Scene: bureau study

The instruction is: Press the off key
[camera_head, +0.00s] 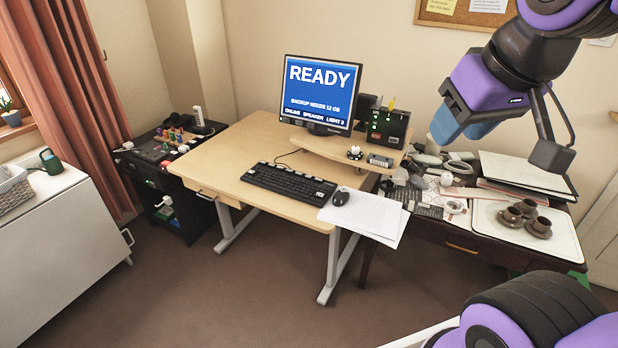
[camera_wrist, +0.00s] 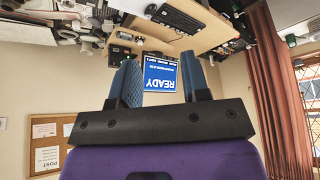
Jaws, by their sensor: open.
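A monitor (camera_head: 320,92) on the wooden desk shows READY on a blue screen, with smaller text below; it appears upside down in the wrist view (camera_wrist: 160,77). A black keyboard (camera_head: 290,184) lies on the desk front and shows in the wrist view (camera_wrist: 170,16). A dark box with small lights (camera_head: 388,127) stands right of the monitor. No key marked off can be read in either view. My gripper (camera_head: 463,130) is open and empty, in the air above the right-hand table; in the wrist view its blue fingers (camera_wrist: 158,58) stand apart.
A mouse (camera_head: 340,198) lies on white papers (camera_head: 365,215) overhanging the desk's right edge. A cluttered table with a cup tray (camera_head: 567,249) stands at right. A low black unit (camera_head: 150,160) holds switches at left. Carpet in front is clear.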

